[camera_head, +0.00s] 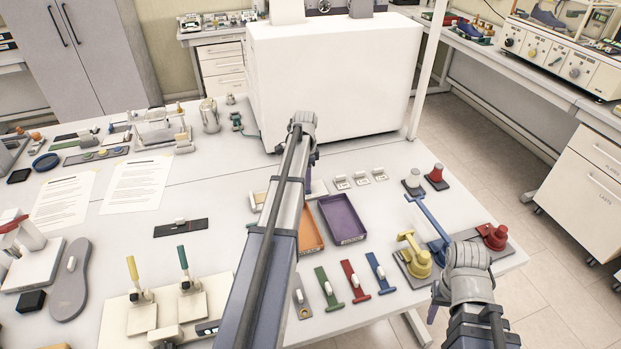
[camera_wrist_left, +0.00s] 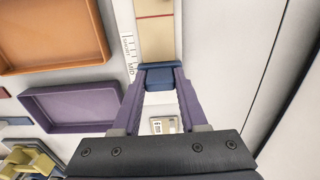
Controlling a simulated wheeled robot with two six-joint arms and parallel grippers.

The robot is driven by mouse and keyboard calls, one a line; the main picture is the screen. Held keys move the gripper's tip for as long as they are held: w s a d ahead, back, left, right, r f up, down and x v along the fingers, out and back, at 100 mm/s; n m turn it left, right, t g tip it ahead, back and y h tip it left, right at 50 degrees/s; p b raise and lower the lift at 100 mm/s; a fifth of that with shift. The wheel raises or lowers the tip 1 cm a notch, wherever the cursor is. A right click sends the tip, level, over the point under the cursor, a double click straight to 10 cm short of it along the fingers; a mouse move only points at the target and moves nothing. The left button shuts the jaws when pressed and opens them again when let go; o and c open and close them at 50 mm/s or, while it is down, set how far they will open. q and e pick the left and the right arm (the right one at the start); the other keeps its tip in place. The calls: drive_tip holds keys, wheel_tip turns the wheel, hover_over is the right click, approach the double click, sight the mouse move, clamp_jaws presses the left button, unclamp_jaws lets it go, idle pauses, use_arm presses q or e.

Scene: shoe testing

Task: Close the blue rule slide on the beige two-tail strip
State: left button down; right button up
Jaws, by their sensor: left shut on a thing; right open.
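In the left wrist view, the beige strip (camera_wrist_left: 155,32) runs up to the top edge and has a thin red line across it. The blue slide (camera_wrist_left: 159,77) sits at its near end, between the purple fingers of my left gripper (camera_wrist_left: 160,72), which is shut on it.
A purple tray (camera_head: 343,219) and an orange tray (camera_head: 311,230) lie beside my left arm. Green, red (camera_head: 354,281) and blue slides lie in front. Yellow (camera_head: 415,258) and red (camera_head: 492,237) fixtures stand near my right gripper. A white box (camera_head: 330,80) stands behind.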

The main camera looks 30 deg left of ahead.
use_arm(q)
drive_tip(key=shift+c, duration=2.2)
unclamp_jaws()
drive_tip(key=shift+r, duration=0.15)
wheel_tip(320, 180, up, 8)
drive_tip(key=p, duration=0.8)
drive_tip(key=shift+f, duration=0.2)
drive_tip(key=shift+d, duration=0.1)
